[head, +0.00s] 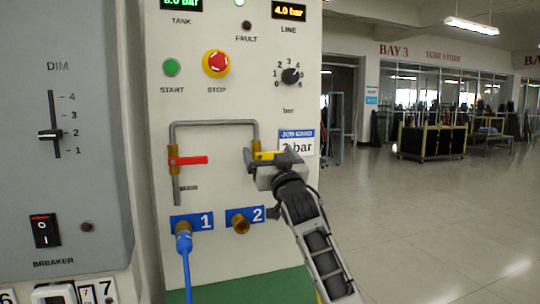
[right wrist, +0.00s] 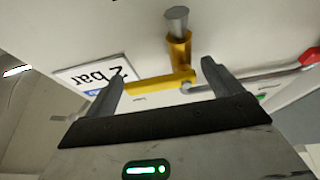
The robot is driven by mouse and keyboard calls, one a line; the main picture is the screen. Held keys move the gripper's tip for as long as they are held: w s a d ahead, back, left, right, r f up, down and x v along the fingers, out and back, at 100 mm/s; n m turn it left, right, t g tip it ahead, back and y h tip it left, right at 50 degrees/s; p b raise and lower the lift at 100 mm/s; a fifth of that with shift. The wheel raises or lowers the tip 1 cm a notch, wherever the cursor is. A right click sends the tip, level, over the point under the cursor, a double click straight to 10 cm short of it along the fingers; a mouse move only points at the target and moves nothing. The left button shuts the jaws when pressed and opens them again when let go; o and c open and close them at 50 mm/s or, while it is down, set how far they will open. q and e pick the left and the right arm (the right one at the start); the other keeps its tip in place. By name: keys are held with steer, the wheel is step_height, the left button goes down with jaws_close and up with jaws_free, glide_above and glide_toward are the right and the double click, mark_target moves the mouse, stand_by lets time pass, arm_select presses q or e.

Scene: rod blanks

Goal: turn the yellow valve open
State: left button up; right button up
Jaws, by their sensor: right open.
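The yellow valve is on the right leg of the grey pipe loop on the white panel. Its yellow lever (head: 265,155) points sideways to the right, across the upright pipe. In the right wrist view the yellow lever (right wrist: 160,83) and its brass-yellow body (right wrist: 180,52) show close up. My right gripper (head: 272,158) is at the lever, its jaws apart. In the wrist view the two fingers (right wrist: 161,82) stand on either side of the lever, which lies between them; I cannot tell whether either touches it. The gripper hides the pipe below the valve. My left gripper is not in view.
A red-handled valve (head: 188,160) sits on the left pipe leg. A job card (head: 300,137) reading 2 bar is just behind the gripper. Port 1 carries a blue hose (head: 184,243); port 2 (head: 240,222) has no hose. A pressure knob (head: 291,76) and red stop button (head: 216,63) are above.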

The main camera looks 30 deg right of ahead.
steer(key=c, duration=1)
